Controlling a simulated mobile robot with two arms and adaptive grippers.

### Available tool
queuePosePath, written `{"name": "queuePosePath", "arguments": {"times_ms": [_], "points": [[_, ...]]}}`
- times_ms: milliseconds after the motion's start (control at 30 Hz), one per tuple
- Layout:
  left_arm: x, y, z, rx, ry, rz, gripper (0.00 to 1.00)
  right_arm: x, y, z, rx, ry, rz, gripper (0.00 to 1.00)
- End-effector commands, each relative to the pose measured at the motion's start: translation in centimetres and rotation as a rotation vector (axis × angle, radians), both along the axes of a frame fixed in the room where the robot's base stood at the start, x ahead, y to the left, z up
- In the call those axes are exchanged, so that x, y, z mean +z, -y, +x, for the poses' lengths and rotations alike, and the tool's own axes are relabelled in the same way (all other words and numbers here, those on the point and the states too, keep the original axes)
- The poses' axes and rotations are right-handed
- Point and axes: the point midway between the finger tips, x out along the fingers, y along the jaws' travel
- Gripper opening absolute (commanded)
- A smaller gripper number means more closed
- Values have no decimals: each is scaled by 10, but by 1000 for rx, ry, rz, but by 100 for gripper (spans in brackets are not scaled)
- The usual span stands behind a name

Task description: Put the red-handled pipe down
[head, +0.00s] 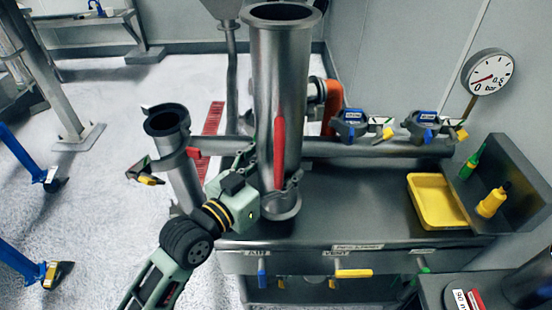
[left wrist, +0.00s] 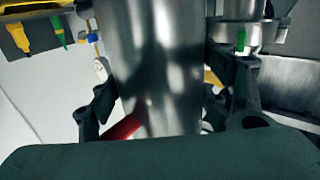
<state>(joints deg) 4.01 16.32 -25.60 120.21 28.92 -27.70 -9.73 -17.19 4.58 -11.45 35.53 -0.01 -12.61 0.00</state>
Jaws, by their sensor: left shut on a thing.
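The red-handled pipe (head: 295,90) is a tall, wide metal cylinder, upright, with an open flanged top and a red handle (head: 279,150) on its side. My left gripper (head: 268,182) is closed around its lower part. In the left wrist view the pipe (left wrist: 155,60) stands between the two fingers, with the red handle (left wrist: 122,127) low beside the left one. The pipe's lower flange (head: 282,206) shows over the bench (head: 350,215) near its front edge. I cannot tell whether it touches the bench. My right gripper is not in view.
A shorter open pipe (head: 172,140) with a clamp stands left of the bench. Behind the held pipe runs a horizontal pipe (head: 375,148) with blue-tagged valves. A yellow tray (head: 436,202), a yellow bottle (head: 492,202) and a gauge (head: 487,73) are at right. The bench middle is clear.

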Motion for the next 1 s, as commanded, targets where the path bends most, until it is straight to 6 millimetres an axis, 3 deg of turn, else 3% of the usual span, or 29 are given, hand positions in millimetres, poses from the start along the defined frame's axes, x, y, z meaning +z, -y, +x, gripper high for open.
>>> {"name": "queuePosePath", "arguments": {"times_ms": [133,433,867,900,1000], "points": [[-3,0,0,0,12,-9,9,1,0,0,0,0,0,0],[-35,0,0,0,11,-9,9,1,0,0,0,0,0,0],[-40,0,0,1,13,-9,9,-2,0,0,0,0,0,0],[-46,0,0,0,0,-1,73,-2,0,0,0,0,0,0],[-46,0,0,0,0,-1,82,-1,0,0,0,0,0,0]]}}
